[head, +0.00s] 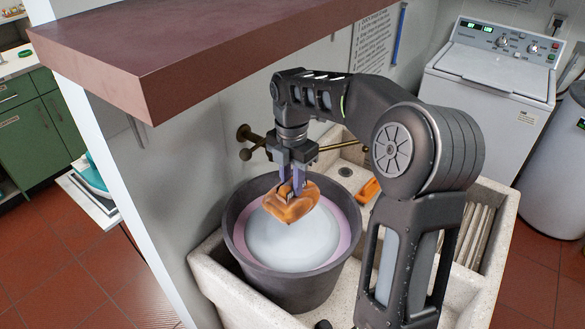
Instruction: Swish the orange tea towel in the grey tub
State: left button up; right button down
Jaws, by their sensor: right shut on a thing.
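The orange tea towel (291,204) is bunched up in my right gripper (292,188), whose fingers are shut on it. The grey tub (233,215) stands in the left part of the stone sink and holds pale, whitish water (292,240). The towel is over the tub's opening, within its rim as seen from here. I cannot tell whether its underside touches the water. My left gripper is not in view.
The stone washboard sink (222,289) surrounds the tub, with ribs at right. A small orange item (369,190) lies at its back. A brass tap (247,134) is behind the tub. A brown shelf (200,45) overhangs at upper left. A white washer (490,90) stands at back right.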

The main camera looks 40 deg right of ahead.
jog(key=shift+s+a, duration=0.15)
jog(key=shift+f, duration=0.1)
jog(key=shift+f, duration=0.1)
jog(key=shift+f, duration=0.55)
notch_tip(320, 180, down, 3)
jog(key=shift+r, duration=0.1)
notch_tip(320, 180, down, 13)
jog(key=b, duration=0.9)
jog(key=shift+r, duration=0.1)
